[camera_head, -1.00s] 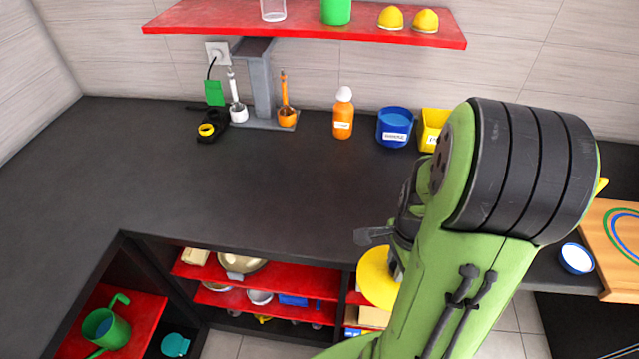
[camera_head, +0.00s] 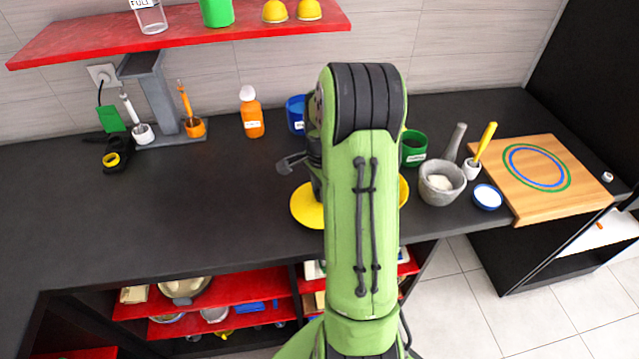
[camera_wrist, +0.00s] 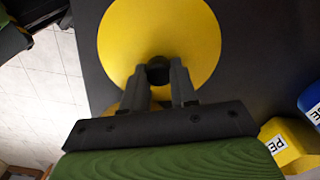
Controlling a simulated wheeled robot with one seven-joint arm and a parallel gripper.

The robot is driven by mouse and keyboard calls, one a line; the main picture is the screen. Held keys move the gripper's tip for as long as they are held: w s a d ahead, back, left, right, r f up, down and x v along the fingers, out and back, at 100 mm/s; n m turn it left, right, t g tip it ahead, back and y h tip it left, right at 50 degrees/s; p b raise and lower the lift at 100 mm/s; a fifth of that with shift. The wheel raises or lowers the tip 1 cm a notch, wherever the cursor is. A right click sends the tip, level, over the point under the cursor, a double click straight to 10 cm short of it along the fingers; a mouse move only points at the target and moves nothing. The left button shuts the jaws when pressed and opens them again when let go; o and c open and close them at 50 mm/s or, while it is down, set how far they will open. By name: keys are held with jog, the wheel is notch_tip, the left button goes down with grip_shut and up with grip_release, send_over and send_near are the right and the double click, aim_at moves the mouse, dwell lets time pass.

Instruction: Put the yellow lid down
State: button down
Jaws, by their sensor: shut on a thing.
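The yellow lid (camera_head: 306,208) is a round disc over the front part of the dark counter, partly hidden behind my green arm. In the wrist view the lid (camera_wrist: 195,40) fills the top middle, with a small black knob (camera_wrist: 158,68) at its centre. My gripper (camera_wrist: 157,80) is shut on that knob, one finger on each side. The lid looks about level. I cannot tell whether its underside touches the counter.
Behind the lid stand an orange bottle (camera_head: 252,115) and a blue container (camera_head: 295,113). A green cup (camera_head: 413,150), a grey mortar (camera_head: 441,186) and a wooden board (camera_head: 560,195) are to the right.

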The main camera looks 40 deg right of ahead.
jog(key=w+d, duration=0.1)
jog(key=w+f, duration=0.1)
jog(key=shift+w+d+f, duration=0.3)
jog(key=shift+d, duration=0.05)
jog(key=shift+s, duration=0.1)
jog(key=shift+f, duration=0.15)
jog(key=c, duration=0.9)
grip_release()
